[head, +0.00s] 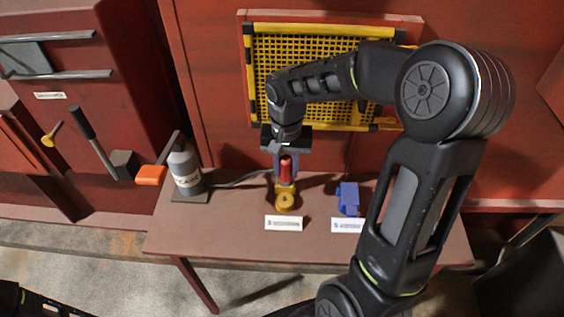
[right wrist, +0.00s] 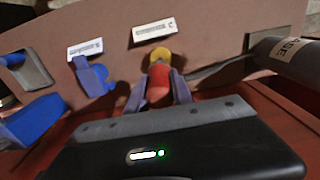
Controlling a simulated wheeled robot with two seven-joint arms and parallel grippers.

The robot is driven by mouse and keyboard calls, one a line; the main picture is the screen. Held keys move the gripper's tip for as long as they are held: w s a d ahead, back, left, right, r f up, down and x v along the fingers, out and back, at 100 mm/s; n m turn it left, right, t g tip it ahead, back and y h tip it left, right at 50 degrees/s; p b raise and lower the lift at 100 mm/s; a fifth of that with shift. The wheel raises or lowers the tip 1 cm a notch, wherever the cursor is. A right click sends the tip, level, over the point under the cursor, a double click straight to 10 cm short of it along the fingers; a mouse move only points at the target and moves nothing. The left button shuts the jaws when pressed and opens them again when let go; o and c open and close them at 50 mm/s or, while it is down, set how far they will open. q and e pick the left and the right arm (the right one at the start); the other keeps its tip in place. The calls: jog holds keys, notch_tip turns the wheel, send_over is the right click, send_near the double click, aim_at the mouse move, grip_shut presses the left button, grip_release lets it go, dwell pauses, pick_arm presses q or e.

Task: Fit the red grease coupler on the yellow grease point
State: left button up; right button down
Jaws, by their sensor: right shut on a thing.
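The red grease coupler (head: 286,171) stands roughly upright between the fingers of my right gripper (head: 286,163), which is shut on it. In the right wrist view the coupler (right wrist: 159,88) sits between the two fingers of the gripper (right wrist: 158,93). The yellow grease point (head: 285,197) is on the bench directly below the coupler. It also shows just beyond the coupler in the right wrist view (right wrist: 160,55). The coupler's lower end meets the yellow in the picture; I cannot tell whether it is seated. My left gripper is not in view.
A blue fitting (head: 348,198) stands to the right on the brown bench (head: 230,235), with white labels (head: 284,223) in front. A grey grease canister (head: 188,172) with a hose stands at left. A yellow mesh guard (head: 325,75) is behind. The bench front is clear.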

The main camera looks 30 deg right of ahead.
jog(key=shift+w, duration=0.25)
jog(key=shift+s+f+b, duration=0.15)
jog(key=shift+f+b, duration=0.1)
jog(key=shift+b, duration=0.05)
jog(key=b, duration=0.4)
send_over(285, 196)
jog(key=shift+f, duration=2.7)
jog(key=shift+b, duration=0.3)
jog(key=shift+f+b, duration=1.3)
jog(key=shift+f, duration=0.25)
jog(key=c, duration=1)
grip_release()
jog(key=shift+c, duration=0.2)
